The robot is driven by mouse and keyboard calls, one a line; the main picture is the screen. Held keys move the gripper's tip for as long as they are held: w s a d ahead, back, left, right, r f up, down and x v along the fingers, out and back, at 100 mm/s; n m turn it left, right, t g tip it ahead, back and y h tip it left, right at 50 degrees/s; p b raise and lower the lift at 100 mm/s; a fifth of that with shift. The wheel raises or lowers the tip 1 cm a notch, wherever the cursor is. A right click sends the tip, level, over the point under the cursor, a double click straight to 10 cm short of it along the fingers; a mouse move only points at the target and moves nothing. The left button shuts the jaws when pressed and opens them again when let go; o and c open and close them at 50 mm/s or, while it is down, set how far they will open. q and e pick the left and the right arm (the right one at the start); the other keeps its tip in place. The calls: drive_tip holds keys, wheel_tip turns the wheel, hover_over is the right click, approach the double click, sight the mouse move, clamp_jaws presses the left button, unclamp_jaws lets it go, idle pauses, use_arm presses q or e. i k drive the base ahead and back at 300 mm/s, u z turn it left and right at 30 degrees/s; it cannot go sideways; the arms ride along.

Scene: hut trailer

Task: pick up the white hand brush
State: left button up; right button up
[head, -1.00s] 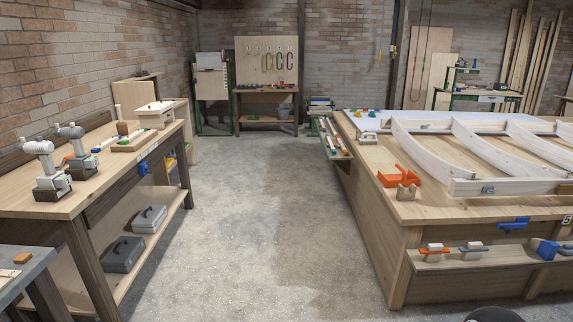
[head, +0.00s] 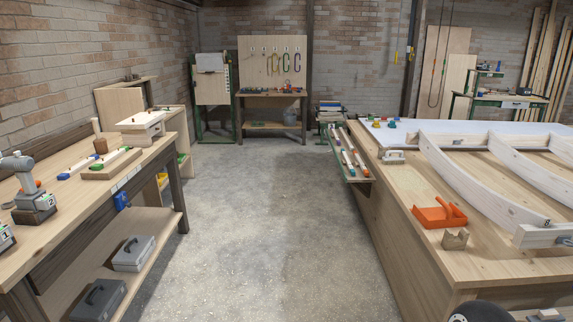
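A small pale block with a raised handle (head: 393,156) lies near the left edge of the large right workbench (head: 440,262). It may be the white hand brush, but it is too small to tell for sure. An orange dustpan-like tray (head: 438,214) lies nearer on the same bench, with a small notched wooden block (head: 455,240) beside it.
A clear concrete aisle (head: 260,240) runs between the right workbench and the left bench (head: 60,225). A side tray with tubes (head: 340,160) juts into the aisle from the right bench. A pegboard bench (head: 272,98) stands at the back. Curved white frames (head: 480,180) cover much of the right bench.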

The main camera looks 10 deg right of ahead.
sight(388, 160)
drive_tip(key=z, duration=0.1)
drive_tip(key=i, duration=1.35)
drive_tip(key=z, duration=0.7)
drive_tip(key=i, duration=1.4)
drive_tip(key=z, duration=0.7)
drive_tip(key=i, duration=0.75)
drive_tip(key=z, duration=0.25)
